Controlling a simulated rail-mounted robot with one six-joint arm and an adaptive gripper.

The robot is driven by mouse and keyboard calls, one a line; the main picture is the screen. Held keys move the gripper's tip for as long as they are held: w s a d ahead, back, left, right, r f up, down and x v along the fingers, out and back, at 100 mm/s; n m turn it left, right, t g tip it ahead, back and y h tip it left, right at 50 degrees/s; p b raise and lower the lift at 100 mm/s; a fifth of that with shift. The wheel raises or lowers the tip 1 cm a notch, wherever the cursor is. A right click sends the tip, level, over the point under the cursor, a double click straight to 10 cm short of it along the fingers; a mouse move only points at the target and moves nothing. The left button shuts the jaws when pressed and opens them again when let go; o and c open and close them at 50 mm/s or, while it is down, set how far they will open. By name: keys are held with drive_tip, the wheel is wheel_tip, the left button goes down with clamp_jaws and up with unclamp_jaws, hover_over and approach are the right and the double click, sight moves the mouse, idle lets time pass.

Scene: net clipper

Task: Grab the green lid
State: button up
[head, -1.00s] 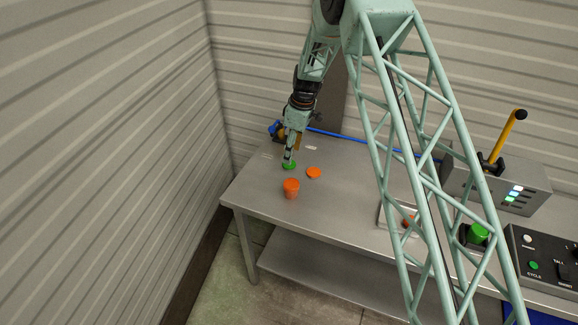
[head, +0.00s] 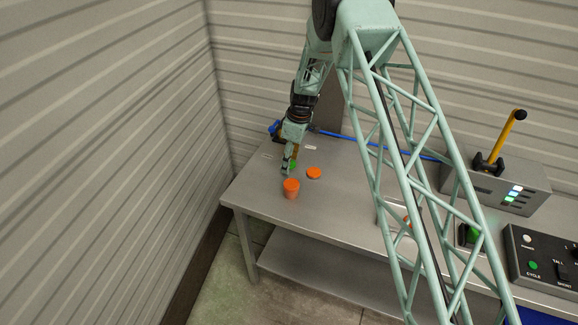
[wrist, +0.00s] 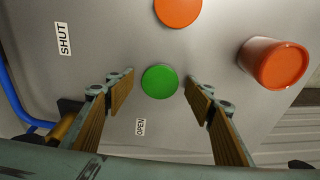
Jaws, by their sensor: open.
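The green lid (wrist: 159,81) is a flat round disc lying on the metal table. In the wrist view it lies between and slightly beyond the two fingertips of my gripper (wrist: 159,90), with a gap on each side. My gripper is open and holds nothing. In the head view my gripper (head: 287,171) points down at the table, and the green lid (head: 293,164) is mostly hidden behind the fingers.
An orange lid (head: 314,172) and an orange cup (head: 291,188) stand close by on the table (head: 345,200). A blue bar with a yellow part lies near the SHUT and OPEN labels. A grey box with a yellow lever (head: 505,140) and a black control panel (head: 545,255) are at the right.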

idle(0.3)
drive_tip(key=c, duration=0.8)
drive_tip(key=shift+o, duration=0.2)
drive_tip(key=shift+r, duration=0.1)
wheel_tip(320, 180, up, 10)
idle(0.3)
drive_tip(key=shift+d, duration=0.15)
idle(0.5)
